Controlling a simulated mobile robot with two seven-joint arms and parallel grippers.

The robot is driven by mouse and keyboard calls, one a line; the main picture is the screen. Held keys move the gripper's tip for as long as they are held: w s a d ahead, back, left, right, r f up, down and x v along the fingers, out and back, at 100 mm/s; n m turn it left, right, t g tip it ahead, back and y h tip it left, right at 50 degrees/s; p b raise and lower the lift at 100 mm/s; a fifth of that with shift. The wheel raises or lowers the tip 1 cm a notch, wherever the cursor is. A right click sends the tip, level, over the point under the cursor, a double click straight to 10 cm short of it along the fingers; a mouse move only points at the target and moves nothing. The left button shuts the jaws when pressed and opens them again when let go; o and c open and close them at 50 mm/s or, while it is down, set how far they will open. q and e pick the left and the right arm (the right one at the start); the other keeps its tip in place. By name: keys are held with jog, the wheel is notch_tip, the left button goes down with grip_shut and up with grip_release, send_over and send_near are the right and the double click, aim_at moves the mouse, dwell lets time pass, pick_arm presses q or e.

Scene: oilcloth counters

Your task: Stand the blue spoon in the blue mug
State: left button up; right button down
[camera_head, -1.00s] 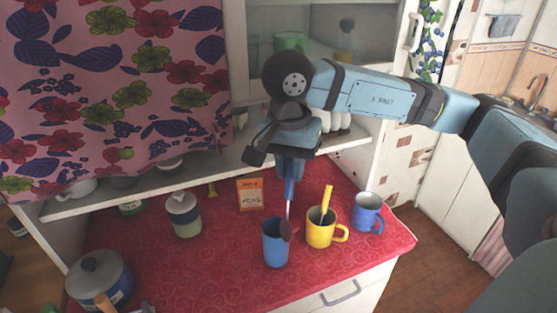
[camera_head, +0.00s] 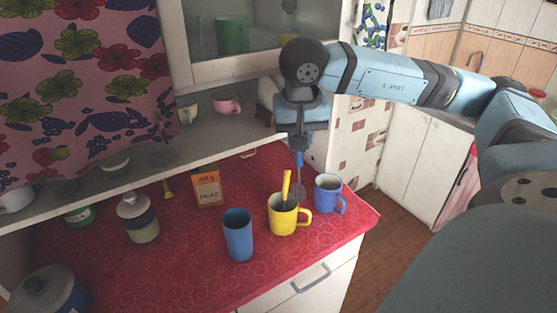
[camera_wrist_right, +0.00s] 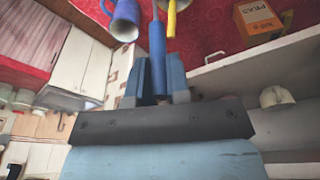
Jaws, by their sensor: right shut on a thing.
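The blue mug (camera_head: 329,196) stands upright at the right end of the red counter, its handle to the right; it also shows at the top of the wrist view (camera_wrist_right: 124,20). My right gripper (camera_head: 299,150) is shut on the handle of the blue spoon (camera_head: 299,159), which hangs upright, bowl down. The handle shows between the fingers in the wrist view (camera_wrist_right: 157,50). The spoon's lower end is beside the yellow mug, left of the blue mug and apart from it; its exact height is hard to tell. My left gripper is not in view.
A yellow mug (camera_head: 283,221) holding a yellow spoon (camera_head: 286,186) stands just left of the blue mug. A blue tumbler (camera_head: 238,236) is further left. An orange box (camera_head: 207,189) and a lidded jar (camera_head: 138,220) stand behind. A shelf (camera_head: 200,145) overhangs the back.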

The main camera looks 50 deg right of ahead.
jog(key=w+d+r+n+t, duration=0.1)
jog(key=d+r+n+t, duration=0.15)
jog(key=d, duration=1.25)
pick_arm(q)
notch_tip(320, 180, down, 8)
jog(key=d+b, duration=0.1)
jog(key=b, duration=0.9)
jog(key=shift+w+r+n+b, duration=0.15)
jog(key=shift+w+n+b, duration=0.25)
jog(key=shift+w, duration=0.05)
pick_arm(e)
notch_tip(320, 180, down, 14)
jog(key=shift+w+d+g, duration=0.15)
jog(key=shift+d+g, duration=0.05)
jog(key=shift+g, duration=0.15)
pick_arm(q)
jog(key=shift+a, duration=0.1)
pick_arm(e)
jog(key=shift+r+n, duration=0.1)
jog(key=shift+n, duration=0.15)
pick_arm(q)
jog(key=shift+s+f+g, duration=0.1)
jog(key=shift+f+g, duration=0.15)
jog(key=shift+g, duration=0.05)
pick_arm(e)
jog(key=c, duration=1)
grip_release()
